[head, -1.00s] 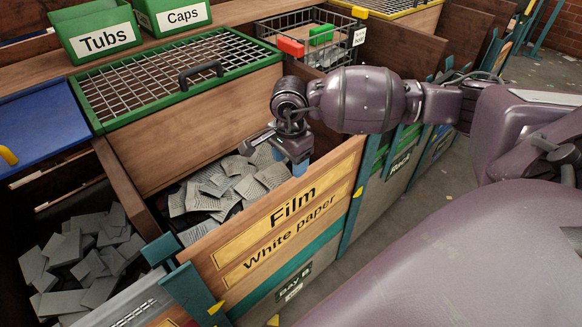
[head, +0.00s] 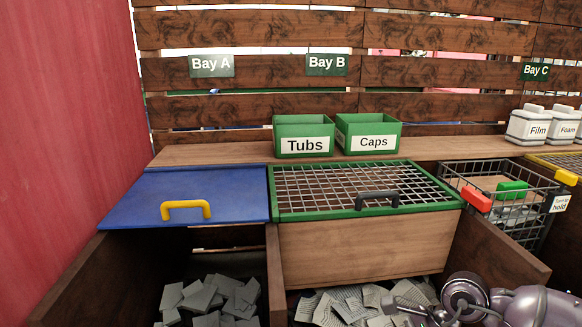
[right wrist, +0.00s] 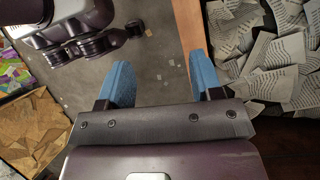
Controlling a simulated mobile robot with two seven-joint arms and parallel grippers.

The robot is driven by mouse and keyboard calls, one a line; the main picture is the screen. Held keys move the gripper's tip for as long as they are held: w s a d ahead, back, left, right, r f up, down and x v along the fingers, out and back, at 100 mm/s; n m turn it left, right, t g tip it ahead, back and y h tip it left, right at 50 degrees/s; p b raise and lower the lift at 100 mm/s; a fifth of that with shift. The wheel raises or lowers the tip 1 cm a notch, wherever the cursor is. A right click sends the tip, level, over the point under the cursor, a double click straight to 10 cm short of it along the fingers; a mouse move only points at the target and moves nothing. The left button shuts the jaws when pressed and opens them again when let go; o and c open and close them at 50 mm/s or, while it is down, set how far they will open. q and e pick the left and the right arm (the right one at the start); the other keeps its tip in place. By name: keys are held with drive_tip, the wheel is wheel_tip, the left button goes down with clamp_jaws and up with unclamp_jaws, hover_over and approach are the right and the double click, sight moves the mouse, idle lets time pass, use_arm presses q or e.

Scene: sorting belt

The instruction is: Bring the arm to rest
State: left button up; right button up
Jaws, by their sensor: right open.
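My right gripper (right wrist: 160,82) is open and empty in the right wrist view, with its two blue fingers well apart. Grey concrete floor shows between them. A brown bay wall runs just right of the fingers, and the bay of printed white paper (right wrist: 272,65) lies beyond it. In the head view my purple right arm enters at the bottom right corner, beside the paper (head: 345,304) in the middle bay. Its fingertips are not clear there. My left gripper is not in view.
A blue lid (head: 190,192) and a green-framed mesh lid (head: 310,190) lie behind the bays. Green Tubs (head: 303,136) and Caps (head: 368,134) bins stand on the ledge. A wire basket (head: 500,205) stands at right. Grey pieces (head: 210,300) fill the left bay.

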drive_tip(key=s+a+r+m+t+y, duration=0.2)
drive_tip(key=a+m+t+y, duration=0.35)
drive_tip(key=m, duration=0.35)
drive_tip(key=s+a+r+m+t+y, duration=0.15)
drive_tip(key=a+m+t+y, duration=0.35)
drive_tip(key=m, duration=0.5)
drive_tip(key=s+d+f+m+t+h, duration=0.1)
drive_tip(key=d+f+m+t+h, duration=0.35)
drive_tip(key=m, duration=0.55)
drive_tip(key=s+d+f+m+t+h, duration=0.1)
drive_tip(key=d+f+m+t+h, duration=0.3)
drive_tip(key=m, duration=0.6)
drive_tip(key=s+d+f+m+g+h, duration=0.6)
drive_tip(key=s+f+m, duration=0.3)
drive_tip(key=s+m, duration=0.2)
drive_tip(key=shift+f+m+g+h, duration=0.4)
drive_tip(key=shift+m+h, duration=0.2)
drive_tip(key=shift+m, duration=0.4)
